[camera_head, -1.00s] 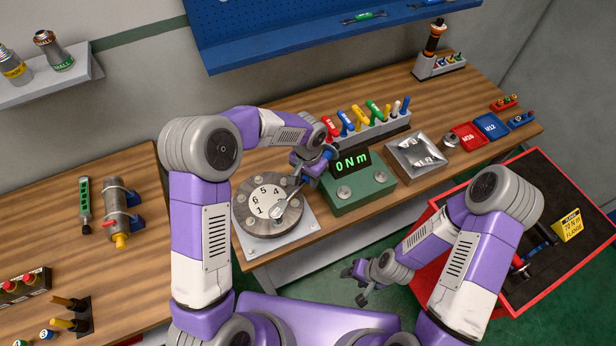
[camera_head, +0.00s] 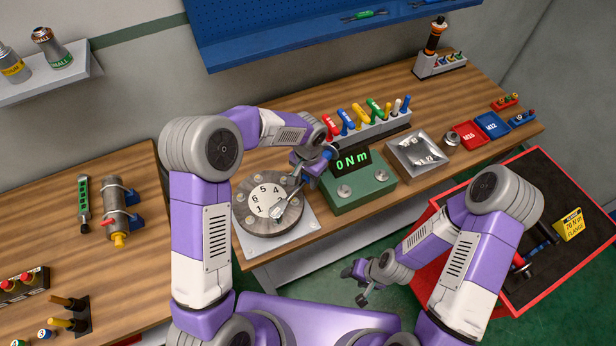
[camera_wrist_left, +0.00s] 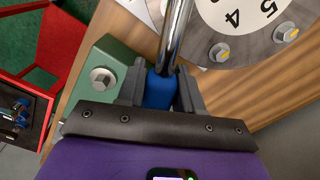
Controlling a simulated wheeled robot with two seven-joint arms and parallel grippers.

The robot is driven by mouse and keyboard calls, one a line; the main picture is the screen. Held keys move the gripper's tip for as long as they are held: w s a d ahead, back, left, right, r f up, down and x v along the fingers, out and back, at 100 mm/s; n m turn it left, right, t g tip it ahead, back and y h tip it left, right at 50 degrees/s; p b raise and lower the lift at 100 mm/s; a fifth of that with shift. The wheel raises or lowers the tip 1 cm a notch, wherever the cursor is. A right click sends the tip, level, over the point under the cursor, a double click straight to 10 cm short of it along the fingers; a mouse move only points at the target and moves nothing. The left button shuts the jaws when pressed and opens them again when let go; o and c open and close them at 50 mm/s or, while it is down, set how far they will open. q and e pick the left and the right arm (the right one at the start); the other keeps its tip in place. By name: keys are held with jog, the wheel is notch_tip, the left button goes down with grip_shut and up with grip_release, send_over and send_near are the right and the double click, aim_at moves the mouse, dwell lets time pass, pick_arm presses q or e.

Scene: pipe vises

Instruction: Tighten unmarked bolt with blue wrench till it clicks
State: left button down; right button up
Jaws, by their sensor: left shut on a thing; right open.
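The round flange (camera_head: 243,213) sits on a pale plate, with a white numbered dial (camera_head: 265,199) and bolts around its rim. The wrench (camera_head: 289,203) reaches from my left gripper (camera_head: 305,168) to the lower right of the dial. In the left wrist view, my left gripper (camera_wrist_left: 161,92) is shut on the wrench's blue handle (camera_wrist_left: 159,90), and its chrome shaft (camera_wrist_left: 175,35) runs up out of the picture. My right gripper (camera_head: 360,286) is open and empty, in front of the bench.
The green readout box (camera_head: 358,186) right of the flange shows "0Nm". Behind it stands a rack of coloured-handled tools (camera_head: 375,131). A metal tray (camera_head: 417,155) and red and blue bins (camera_head: 468,136) lie further right. A red-edged cart (camera_head: 590,238) stands at right.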

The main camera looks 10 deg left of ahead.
pick_arm(q)
jog(key=shift+f+b, duration=0.85)
jog(key=shift+f, duration=0.1)
dwell(1.4)
jog(key=shift+s+d+m, duration=0.3)
jog(key=shift+d+m, duration=0.15)
jog(key=shift+d, duration=0.05)
jog(key=shift+s+d+m, duration=0.3)
jog(key=shift+d+m, duration=0.15)
jog(key=shift+d, duration=0.05)
jog(key=shift+s+d+m, duration=0.7)
jog(key=shift+d+m, duration=0.1)
jog(key=shift+m, duration=0.1)
jog(key=shift+s+d+m+b, duration=0.3)
jog(key=shift+s+d+m, duration=0.4)
jog(key=shift+s+m, duration=0.2)
